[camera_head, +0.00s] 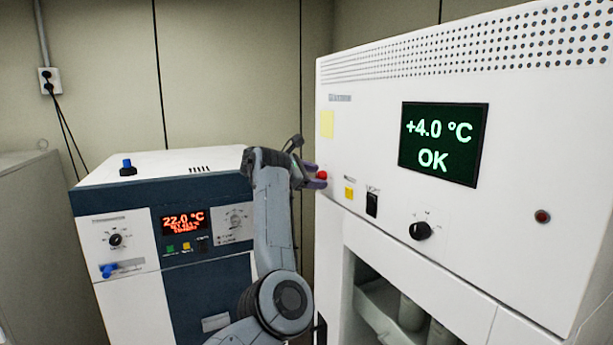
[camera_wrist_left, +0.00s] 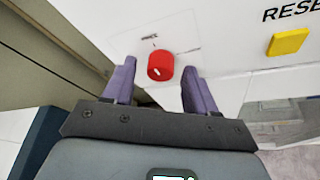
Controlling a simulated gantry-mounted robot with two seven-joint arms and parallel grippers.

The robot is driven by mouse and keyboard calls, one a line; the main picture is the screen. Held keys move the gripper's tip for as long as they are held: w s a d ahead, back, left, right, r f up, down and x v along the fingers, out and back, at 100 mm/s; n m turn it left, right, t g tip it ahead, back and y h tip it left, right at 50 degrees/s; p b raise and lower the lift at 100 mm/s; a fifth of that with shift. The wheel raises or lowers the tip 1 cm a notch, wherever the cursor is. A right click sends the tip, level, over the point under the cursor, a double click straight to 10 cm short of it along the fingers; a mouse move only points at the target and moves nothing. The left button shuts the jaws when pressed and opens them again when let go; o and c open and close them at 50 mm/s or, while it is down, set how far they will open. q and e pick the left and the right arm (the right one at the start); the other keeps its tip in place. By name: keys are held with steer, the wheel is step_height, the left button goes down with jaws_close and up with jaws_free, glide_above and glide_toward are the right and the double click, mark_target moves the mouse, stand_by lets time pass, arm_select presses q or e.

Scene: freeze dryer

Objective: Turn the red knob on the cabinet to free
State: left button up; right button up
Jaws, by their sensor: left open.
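The red knob (camera_head: 321,175) sits on the left part of the white cabinet's front panel (camera_head: 450,210). In the left wrist view the knob (camera_wrist_left: 161,65) is a short red cylinder with a small white mark on its face. My left gripper (camera_head: 314,177) is open at the knob, with purple fingers. In the left wrist view the fingertips (camera_wrist_left: 154,75) stand on either side of the knob, with gaps showing between them and it. A small label above the knob is too small to read. My right gripper is not in view.
A yellow button (camera_wrist_left: 288,41) is right of the knob. The cabinet also has a black switch (camera_head: 372,203), a black dial (camera_head: 420,231) and a display (camera_head: 443,143) reading +4.0 °C OK. A blue and white machine (camera_head: 130,285) stands to the left.

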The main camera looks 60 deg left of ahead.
arm_select(q)
steer(key=b+v, duration=0.4)
steer(key=v, duration=0.6)
steer(key=shift+s, duration=0.35)
